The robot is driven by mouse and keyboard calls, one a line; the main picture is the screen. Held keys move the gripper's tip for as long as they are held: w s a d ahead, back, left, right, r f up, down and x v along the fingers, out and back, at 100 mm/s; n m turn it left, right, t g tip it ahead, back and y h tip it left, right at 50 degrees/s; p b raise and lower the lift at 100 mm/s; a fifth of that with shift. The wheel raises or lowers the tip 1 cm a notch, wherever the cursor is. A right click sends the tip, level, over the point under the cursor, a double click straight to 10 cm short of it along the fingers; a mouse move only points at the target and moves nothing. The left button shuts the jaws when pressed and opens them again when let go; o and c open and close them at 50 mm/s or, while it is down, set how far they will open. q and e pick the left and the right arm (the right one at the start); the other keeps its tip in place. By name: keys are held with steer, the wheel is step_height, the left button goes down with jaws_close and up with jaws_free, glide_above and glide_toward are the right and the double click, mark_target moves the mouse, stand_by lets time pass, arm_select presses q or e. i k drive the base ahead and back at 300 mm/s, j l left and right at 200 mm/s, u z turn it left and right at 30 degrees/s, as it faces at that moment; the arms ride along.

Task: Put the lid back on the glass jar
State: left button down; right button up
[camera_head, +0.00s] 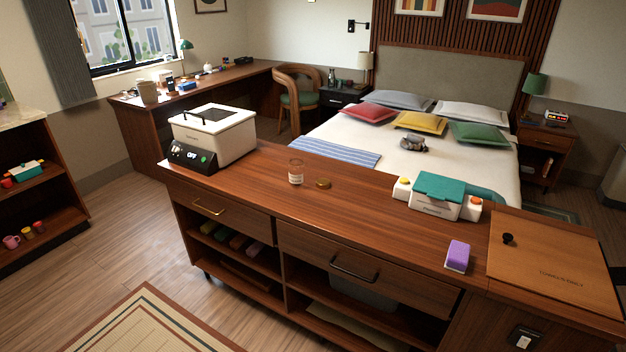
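A small glass jar (296,172) with a pale label stands upright on the wooden counter, near the middle of the picture. A round gold-brown lid (323,183) lies on the counter just right of the jar, apart from it. What is inside the jar is too small to tell. Neither of my grippers shows in the head view.
The counter (370,207) is clear around jar and lid. A white appliance (216,136) stands to the left, a white and teal device (440,196) to the right. A purple block (457,256) lies near the front edge, beside a brown board (550,264). A bed stands behind.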

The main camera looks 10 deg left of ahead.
mark_target(296, 166)
steer(key=j+z, duration=0.1)
steer(key=z, duration=0.35)
steer(key=i+j+z, duration=0.1)
steer(key=z, duration=0.3)
steer(key=j+z, duration=0.15)
steer(key=z, duration=0.3)
steer(key=j+z, duration=0.3)
steer(key=j, duration=0.15)
steer(key=k+j+z, duration=0.1)
steer(key=j+z, duration=0.3)
steer(key=j, duration=0.25)
steer(key=k+j+z, duration=0.1)
steer(key=j, duration=0.2)
steer(key=k+j+z, duration=0.15)
steer(key=j, duration=0.2)
steer(key=k+j, duration=0.15)
steer(key=j, duration=0.25)
steer(key=k+j, duration=0.1)
steer(key=j, duration=0.25)
steer(key=k+j, duration=0.15)
steer(key=j, duration=0.25)
steer(key=k+j, duration=0.1)
steer(key=j, duration=0.25)
steer(key=k+j+z, duration=0.1)
steer(key=j, duration=0.3)
